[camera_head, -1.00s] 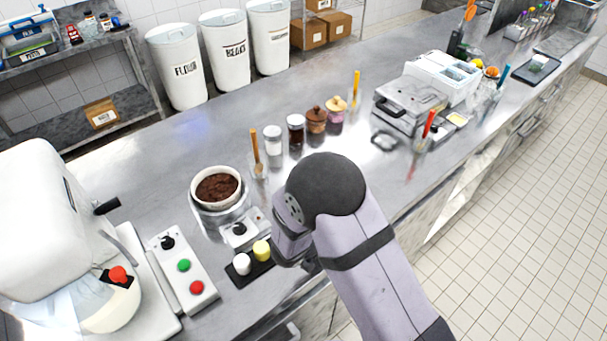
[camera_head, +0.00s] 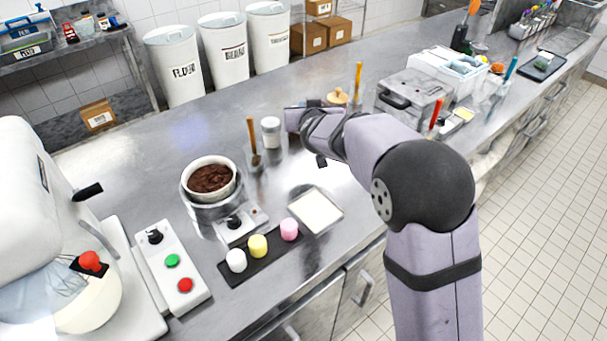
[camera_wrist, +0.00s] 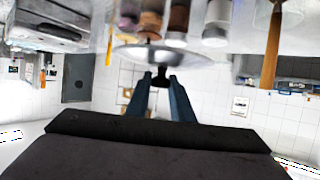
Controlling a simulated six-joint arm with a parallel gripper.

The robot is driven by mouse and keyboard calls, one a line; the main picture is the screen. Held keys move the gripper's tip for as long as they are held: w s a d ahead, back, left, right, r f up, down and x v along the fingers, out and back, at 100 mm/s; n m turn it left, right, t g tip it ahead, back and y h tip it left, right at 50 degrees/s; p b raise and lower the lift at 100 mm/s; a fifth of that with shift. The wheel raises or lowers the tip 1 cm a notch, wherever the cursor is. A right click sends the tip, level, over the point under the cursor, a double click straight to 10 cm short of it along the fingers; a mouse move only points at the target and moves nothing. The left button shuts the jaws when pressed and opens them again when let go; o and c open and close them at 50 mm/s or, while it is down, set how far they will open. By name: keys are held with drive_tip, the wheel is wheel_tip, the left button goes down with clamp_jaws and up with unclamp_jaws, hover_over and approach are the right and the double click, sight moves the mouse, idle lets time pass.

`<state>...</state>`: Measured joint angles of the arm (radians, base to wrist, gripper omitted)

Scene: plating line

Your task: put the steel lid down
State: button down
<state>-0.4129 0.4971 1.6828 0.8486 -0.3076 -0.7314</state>
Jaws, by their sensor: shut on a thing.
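The steel lid (camera_wrist: 165,55) is a round, shiny disc seen nearly edge-on in the wrist view, which is upside down. My gripper (camera_wrist: 161,77) is shut on the lid's dark knob, its two blue-grey fingers on either side. The lid is in front of a row of jars. I cannot tell whether it touches the counter. In the head view my wrist reaches left over the jars, and the lid and fingertips cannot be made out there.
A white bowl of dark brown filling (camera_head: 211,178) sits in a pot left of my wrist. A square cream-filled dish (camera_head: 316,210) and a black tray (camera_head: 240,274) with white, yellow and pink pieces lie nearer. A white-lidded jar (camera_head: 271,132) stands beside my wrist. Counter behind the pot is clear.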

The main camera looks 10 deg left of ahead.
sight(304, 166)
drive_tip(key=shift+s+a+f+n+y+b, duration=0.1)
drive_tip(key=shift+a+f+n+y+b, duration=0.2)
drive_tip(key=shift+f+y, duration=0.15)
drive_tip(key=shift+s+a+f+n+y+b, duration=0.1)
drive_tip(key=shift+a+f+n+y+b, duration=0.1)
drive_tip(key=shift+f+n+y, duration=0.15)
drive_tip(key=shift+n+g+y, duration=0.5)
drive_tip(key=shift+n+y, duration=0.05)
drive_tip(key=shift+y, duration=0.05)
drive_tip(key=shift+s+a+f+b, duration=0.1)
drive_tip(key=shift+s+f+b, duration=0.2)
drive_tip(key=shift+f, duration=0.35)
drive_tip(key=shift+s+a+f+b, duration=0.15)
drive_tip(key=shift+f+b, duration=0.1)
drive_tip(key=shift+f, duration=0.35)
drive_tip(key=shift+s+d+f+b, duration=0.1)
drive_tip(key=shift+s+f+b, duration=0.2)
drive_tip(key=shift+f, duration=0.35)
drive_tip(key=shift+w+a+f+p, duration=0.1)
drive_tip(key=shift+f+p, duration=0.9)
drive_tip(key=shift+f, duration=3.95)
drive_tip(key=shift+f, duration=0.2)
drive_tip(key=c, duration=1.6)
unclamp_jaws()
drive_tip(key=shift+o, duration=0.2)
drive_tip(key=shift+r, duration=0.2)
drive_tip(key=b+v, duration=0.2)
drive_tip(key=v, duration=1)
drive_tip(key=shift+f, duration=0.1)
